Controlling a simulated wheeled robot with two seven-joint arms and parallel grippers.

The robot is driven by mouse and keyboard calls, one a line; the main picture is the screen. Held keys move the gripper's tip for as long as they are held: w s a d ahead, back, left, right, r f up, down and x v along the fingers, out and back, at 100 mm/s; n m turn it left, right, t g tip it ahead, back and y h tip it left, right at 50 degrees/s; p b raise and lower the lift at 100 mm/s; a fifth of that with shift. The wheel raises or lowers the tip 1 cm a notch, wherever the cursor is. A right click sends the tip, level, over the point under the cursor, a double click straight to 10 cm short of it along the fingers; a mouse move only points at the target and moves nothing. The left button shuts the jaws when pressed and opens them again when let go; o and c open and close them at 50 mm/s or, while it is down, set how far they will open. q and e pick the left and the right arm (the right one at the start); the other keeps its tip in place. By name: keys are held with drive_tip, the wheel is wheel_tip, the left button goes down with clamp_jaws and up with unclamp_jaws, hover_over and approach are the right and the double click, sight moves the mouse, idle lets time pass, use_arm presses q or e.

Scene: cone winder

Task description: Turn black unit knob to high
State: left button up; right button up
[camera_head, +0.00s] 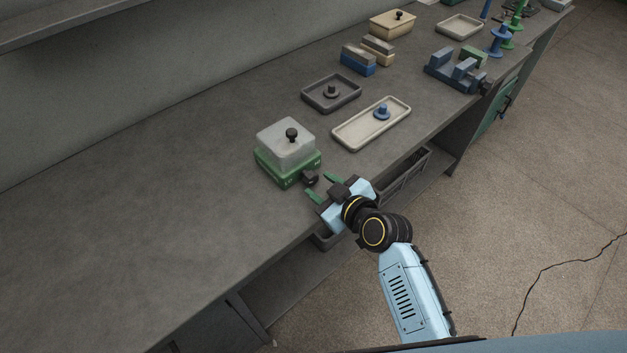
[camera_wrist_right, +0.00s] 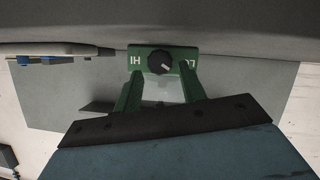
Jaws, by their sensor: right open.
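The green unit (camera_head: 288,168) with a translucent cover stands near the table's front edge. Its black unit knob (camera_head: 310,178) sticks out from the front face. In the right wrist view the knob (camera_wrist_right: 161,63) lies between upside-down HI and LO labels, HI at left and LO at right. Its white mark slants down to the right, on the LO side. My right gripper (camera_head: 324,188) is open in front of the knob, fingers spread to either side and apparently short of it. In the wrist view the green fingers (camera_wrist_right: 161,92) frame the knob. My left gripper is not in view.
A second black knob (camera_head: 292,134) tops the cover. A dark tray (camera_head: 318,103) and a pale tray (camera_head: 346,139) with a blue piece (camera_head: 382,112) lie beyond. A dark basket (camera_head: 408,176) sits below the table edge. The table left of the unit is clear.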

sight(313, 181)
drive_tip(key=shift+x, duration=2.1)
